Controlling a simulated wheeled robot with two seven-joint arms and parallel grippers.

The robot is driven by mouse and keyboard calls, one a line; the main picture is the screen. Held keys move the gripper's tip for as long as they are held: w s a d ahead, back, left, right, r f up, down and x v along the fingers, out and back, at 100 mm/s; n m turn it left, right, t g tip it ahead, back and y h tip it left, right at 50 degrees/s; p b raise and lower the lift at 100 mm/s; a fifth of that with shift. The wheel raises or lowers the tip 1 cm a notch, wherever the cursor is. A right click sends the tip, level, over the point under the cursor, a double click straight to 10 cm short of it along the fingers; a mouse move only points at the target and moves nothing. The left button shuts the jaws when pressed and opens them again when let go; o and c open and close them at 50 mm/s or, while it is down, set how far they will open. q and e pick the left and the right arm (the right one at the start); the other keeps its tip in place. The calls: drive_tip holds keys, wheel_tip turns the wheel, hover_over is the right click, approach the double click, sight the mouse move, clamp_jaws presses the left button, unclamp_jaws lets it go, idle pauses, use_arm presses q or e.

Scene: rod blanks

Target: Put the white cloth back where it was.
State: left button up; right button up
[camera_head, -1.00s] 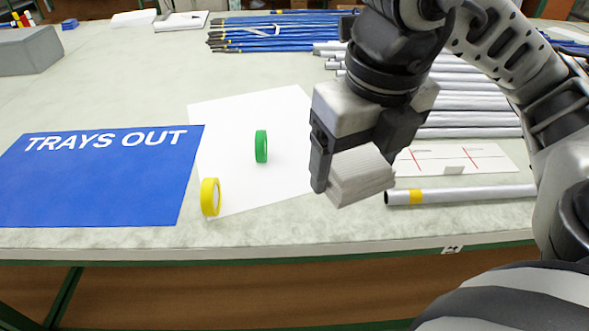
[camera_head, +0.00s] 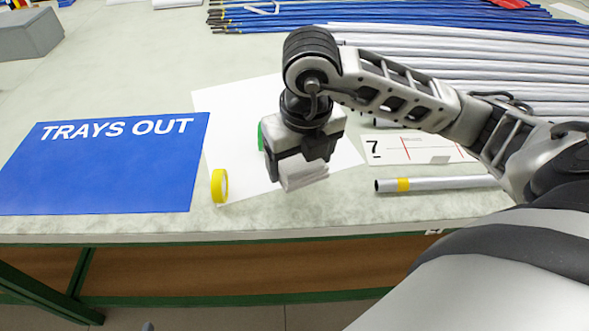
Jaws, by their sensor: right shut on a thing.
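The white cloth (camera_head: 304,175) is a small folded block. My right gripper (camera_head: 293,165) is shut on it, low over the right part of the white sheet (camera_head: 240,110). I cannot tell whether the cloth touches the sheet. The arm comes in from the right. My left gripper is not in view.
A yellow tape roll (camera_head: 220,186) stands at the sheet's front edge. A green tape roll (camera_head: 261,137) is partly hidden behind my right gripper. A blue "TRAYS OUT" mat (camera_head: 100,170) lies left. A silver rod (camera_head: 445,184) and a card marked 7 (camera_head: 390,150) lie right.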

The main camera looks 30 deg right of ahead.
sight(294, 174)
drive_tip(key=shift+w+f, duration=0.5)
drive_tip(key=shift+f, duration=0.1)
drive_tip(key=f, duration=0.3)
drive_tip(key=shift+w+a+f, duration=0.1)
drive_tip(key=shift+w, duration=0.1)
drive_tip(key=shift+f, duration=0.2)
